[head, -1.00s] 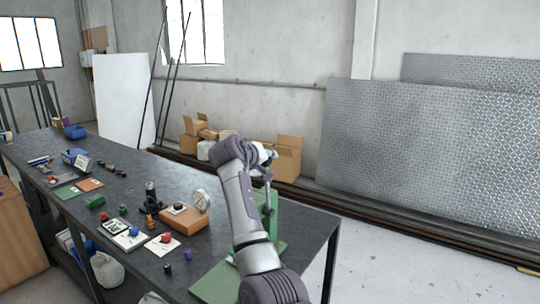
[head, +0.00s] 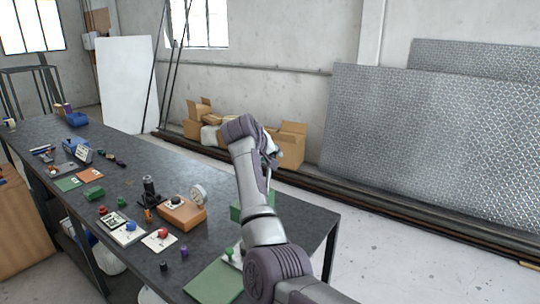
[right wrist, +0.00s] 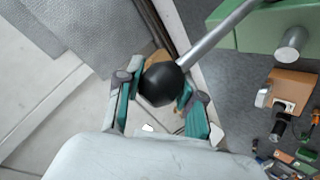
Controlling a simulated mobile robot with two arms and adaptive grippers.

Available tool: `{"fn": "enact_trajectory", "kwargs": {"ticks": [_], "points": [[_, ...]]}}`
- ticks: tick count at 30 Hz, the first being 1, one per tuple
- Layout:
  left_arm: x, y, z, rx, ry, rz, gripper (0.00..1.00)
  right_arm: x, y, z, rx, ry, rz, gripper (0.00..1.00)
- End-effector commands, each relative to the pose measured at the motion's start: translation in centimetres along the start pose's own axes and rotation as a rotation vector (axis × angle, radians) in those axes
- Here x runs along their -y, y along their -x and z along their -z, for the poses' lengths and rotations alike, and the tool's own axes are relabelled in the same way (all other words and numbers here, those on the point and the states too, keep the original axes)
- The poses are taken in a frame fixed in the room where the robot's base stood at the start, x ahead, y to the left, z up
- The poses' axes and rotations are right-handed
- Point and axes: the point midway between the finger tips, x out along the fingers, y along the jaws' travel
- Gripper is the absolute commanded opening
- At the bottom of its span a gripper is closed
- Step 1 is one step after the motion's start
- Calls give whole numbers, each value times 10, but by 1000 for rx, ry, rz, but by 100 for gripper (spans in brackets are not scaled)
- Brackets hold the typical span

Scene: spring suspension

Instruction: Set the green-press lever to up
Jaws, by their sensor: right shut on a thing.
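The green press (head: 238,213) stands at the right end of the dark table, partly hidden behind my right arm. Its green base plate (head: 214,283) lies at the near edge. In the right wrist view its green body (right wrist: 275,28) is at the top right. The lever is a grey rod (right wrist: 215,35) ending in a black ball knob (right wrist: 160,85). My right gripper (right wrist: 158,92) is shut on the knob, one finger on each side. In the head view my right gripper (head: 270,155) is above the press, and its fingers are hard to make out. My left gripper is not in view.
A card with a red knob (head: 162,233), a blue knob (head: 130,227) and several small parts lie further left. Cardboard boxes (head: 291,145) stand by the wall behind.

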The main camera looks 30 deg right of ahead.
Motion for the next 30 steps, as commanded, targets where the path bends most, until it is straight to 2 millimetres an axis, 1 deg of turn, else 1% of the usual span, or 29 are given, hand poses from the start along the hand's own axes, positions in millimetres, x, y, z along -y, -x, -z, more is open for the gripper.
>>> {"fn": "enact_trajectory", "kwargs": {"ticks": [1, 5, 6, 14, 17, 20, 27, 30], "points": [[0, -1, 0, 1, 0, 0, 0, 5, -6, -10, 27, 7, 6, 39], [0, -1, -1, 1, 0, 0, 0, 5, -5, -8, 23, 7, 5, 61], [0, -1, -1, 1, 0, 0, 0, 4, -4, -8, 21, 6, 5, 62], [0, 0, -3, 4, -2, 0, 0, 3, -2, -5, 14, 4, 4, 62], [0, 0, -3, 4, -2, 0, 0, 3, 4, -4, 12, 3, 3, 62], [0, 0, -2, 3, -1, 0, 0, 3, 18, -3, 10, 3, 4, 62], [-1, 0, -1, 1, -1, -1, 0, 2, 70, -4, 11, 2, 5, 62], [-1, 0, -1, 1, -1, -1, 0, 2, 89, -4, 13, 2, 5, 62]]}}
